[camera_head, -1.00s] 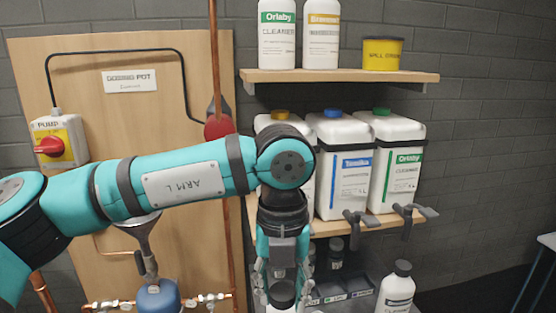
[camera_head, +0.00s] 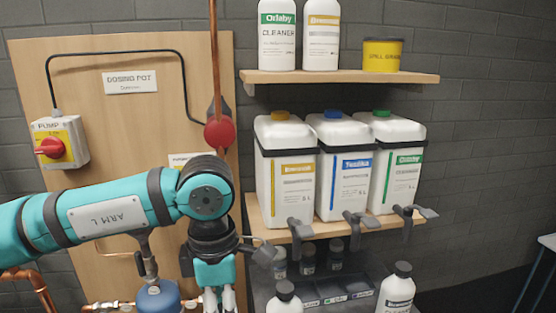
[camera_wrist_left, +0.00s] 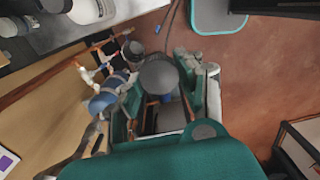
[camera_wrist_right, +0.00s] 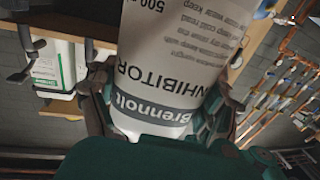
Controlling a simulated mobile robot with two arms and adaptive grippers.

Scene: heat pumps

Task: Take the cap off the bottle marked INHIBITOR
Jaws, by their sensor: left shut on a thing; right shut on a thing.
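The INHIBITOR bottle (camera_wrist_right: 180,70), white with a grey brand band, fills the right wrist view, its lettering upside down. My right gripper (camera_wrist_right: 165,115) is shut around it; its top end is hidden. My left gripper (camera_head: 219,300) is at the bottom edge of the head view. In the left wrist view it is shut on a dark round thing (camera_wrist_left: 158,75) that looks like a cap. My right gripper is out of the head view. A white bottle with a dark top (camera_head: 285,297) shows right of my left gripper; I cannot tell whether it is the INHIBITOR bottle.
Another dark-capped white bottle (camera_head: 397,288) stands at the lower right, beside a dark compartment tray (camera_head: 345,290). Jugs with grey taps (camera_head: 357,225) stand on the lower shelf. The blue dosing pot (camera_head: 157,298) and copper pipes are close to my left gripper's left.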

